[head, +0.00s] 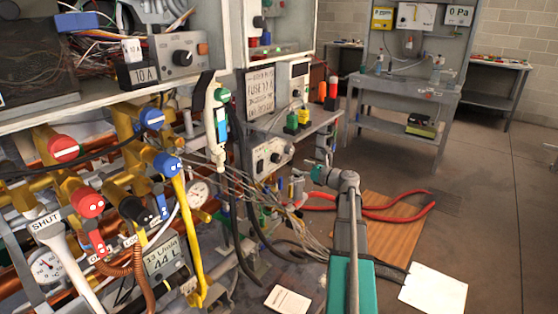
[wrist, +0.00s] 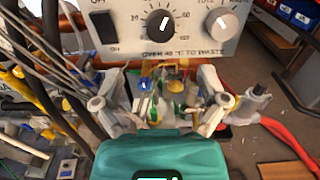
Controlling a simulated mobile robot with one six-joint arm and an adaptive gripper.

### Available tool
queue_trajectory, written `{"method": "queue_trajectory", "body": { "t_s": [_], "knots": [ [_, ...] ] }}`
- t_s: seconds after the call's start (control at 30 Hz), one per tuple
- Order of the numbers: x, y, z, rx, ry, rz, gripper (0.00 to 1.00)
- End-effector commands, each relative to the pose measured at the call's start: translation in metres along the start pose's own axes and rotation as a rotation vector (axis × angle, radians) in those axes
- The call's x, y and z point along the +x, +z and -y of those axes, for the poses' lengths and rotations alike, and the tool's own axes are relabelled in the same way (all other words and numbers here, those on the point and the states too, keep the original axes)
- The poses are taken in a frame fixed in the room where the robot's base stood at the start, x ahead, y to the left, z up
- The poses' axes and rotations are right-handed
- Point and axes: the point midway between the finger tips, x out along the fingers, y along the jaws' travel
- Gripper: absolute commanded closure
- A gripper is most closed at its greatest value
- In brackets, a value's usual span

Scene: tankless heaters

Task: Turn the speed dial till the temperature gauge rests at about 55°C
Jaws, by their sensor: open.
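My gripper (wrist: 160,112) is open and empty in the wrist view, its fingers spread apart below a grey control panel (wrist: 135,52). The panel carries a black dial (wrist: 161,23) with a white pointer and a numbered scale; I cannot read which dial is the speed dial. In the head view my gripper (head: 322,174) is to the right of this panel (head: 255,158), apart from it. Two round white gauges show: one at the lower left (head: 46,267) and one near the middle (head: 198,194). Their readings are too small to tell.
A black rocker switch (wrist: 102,25) and a grey knob (wrist: 215,24) flank the black dial. Another panel with a knob (head: 183,58) is at the upper left. Pipes, valves and loose cables crowd the left. Open floor is at right.

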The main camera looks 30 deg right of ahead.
Motion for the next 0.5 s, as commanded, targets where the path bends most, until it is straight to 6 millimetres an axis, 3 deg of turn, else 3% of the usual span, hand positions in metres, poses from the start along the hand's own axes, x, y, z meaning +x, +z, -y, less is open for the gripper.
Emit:
{"method": "queue_trajectory", "body": {
  "t_s": [0.5],
  "knots": [
    [0.078,0.0,0.002,0.0,0.0,0.0,0.07]
  ]
}}
